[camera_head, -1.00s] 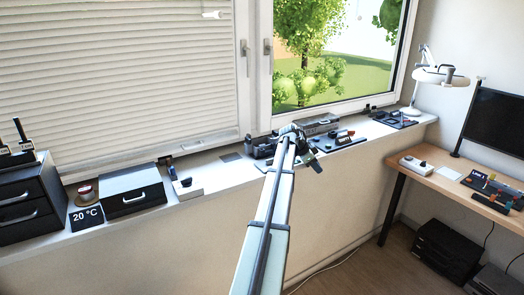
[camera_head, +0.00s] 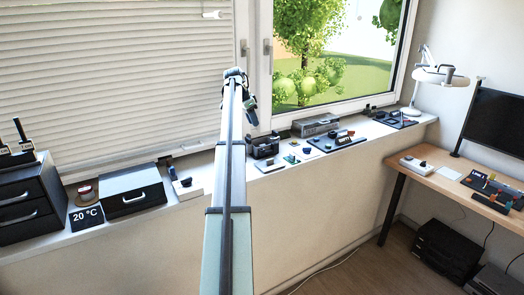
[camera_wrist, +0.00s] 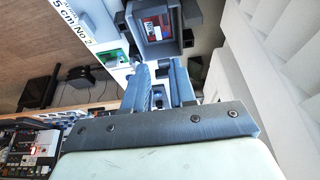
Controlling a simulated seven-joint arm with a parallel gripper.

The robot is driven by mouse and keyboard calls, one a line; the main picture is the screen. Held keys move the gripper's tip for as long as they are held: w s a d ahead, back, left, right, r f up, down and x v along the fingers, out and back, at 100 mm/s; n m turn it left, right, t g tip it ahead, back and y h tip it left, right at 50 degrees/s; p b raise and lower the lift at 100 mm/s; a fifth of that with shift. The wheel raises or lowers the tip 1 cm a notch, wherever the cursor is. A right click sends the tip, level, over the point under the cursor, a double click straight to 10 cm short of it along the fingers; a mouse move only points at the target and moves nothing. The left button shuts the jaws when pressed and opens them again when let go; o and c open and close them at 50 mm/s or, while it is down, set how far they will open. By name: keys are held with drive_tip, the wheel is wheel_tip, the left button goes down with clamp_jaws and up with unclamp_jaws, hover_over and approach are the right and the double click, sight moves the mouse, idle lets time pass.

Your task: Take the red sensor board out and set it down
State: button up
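In the wrist view a red board-like piece (camera_wrist: 154,25) sits inside a dark grey box-shaped housing (camera_wrist: 155,56), past the fingertips. It is small, and I cannot make out its detail. In the head view a dark housing (camera_head: 264,147) stands on the window sill, and I cannot pick out the red board there. My gripper (camera_head: 250,103) is raised above the sill, left of and higher than that housing, in front of the window frame. In the wrist view my gripper (camera_wrist: 162,72) has its two fingers apart, with nothing seen between them.
A green piece (camera_head: 291,158) lies on the sill right of the dark housing, and a grey device (camera_head: 316,125) stands behind it. A dark mat with parts (camera_head: 338,140) is further right.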

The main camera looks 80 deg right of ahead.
drive_tip(key=x, duration=0.8)
drive_tip(key=shift+a+x, duration=0.2)
drive_tip(key=shift+x, duration=2.45)
drive_tip(key=shift+c, duration=0.3)
clamp_jaws()
